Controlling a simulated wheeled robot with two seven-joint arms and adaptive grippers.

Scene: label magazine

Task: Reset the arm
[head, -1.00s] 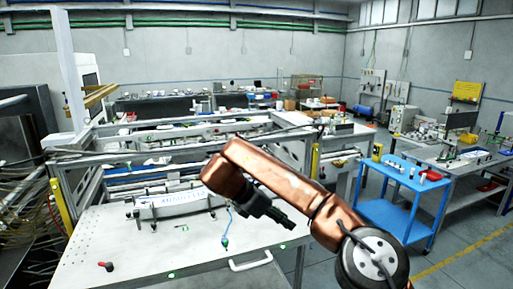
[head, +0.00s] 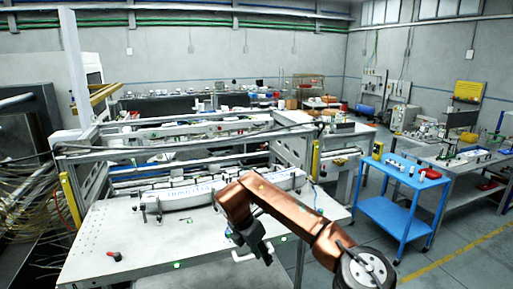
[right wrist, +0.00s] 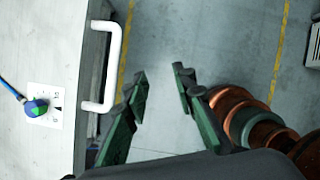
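My right arm (head: 292,222) is copper-coloured and reaches in from the lower right of the head view. Its dark right gripper (head: 266,258) hangs pointing down by the table's front edge, close to the white handle (head: 243,256). In the right wrist view the two green-and-black fingers of the right gripper (right wrist: 161,77) stand apart with only grey floor between them. They hold nothing. The long white label magazine (head: 185,197) lies behind the arm on the table, partly hidden by it. My left gripper is not in view.
The white worktable (head: 135,235) carries a red-and-black lever (head: 114,256). The right wrist view shows the white handle (right wrist: 112,70) left of the fingers and a blue-green knob (right wrist: 37,107). A blue cart (head: 392,215) stands to the right. A metal frame (head: 150,153) stands behind.

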